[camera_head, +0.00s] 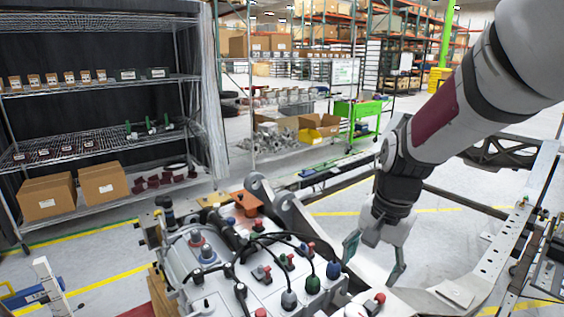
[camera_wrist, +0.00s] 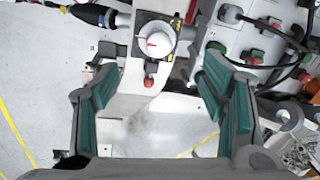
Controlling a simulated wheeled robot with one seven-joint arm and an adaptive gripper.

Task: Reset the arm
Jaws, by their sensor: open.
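My gripper (camera_head: 372,262) points down at the right of the grey chassis unit (camera_head: 215,262) in the head view, close to its right edge. In the wrist view my gripper (camera_wrist: 158,112) shows its two green-padded fingers spread wide with nothing between them. Beyond the fingers lie a pale metal plate and a round white knob with red marks (camera_wrist: 156,40). My arm comes down from the upper right in the head view.
Black cables and red, green and blue connectors (camera_head: 290,298) crowd the unit's top. A metal frame rail (camera_head: 525,215) runs at the right. Wire shelves with boxes (camera_head: 100,183) stand at the left, and a green cart (camera_head: 362,110) stands behind.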

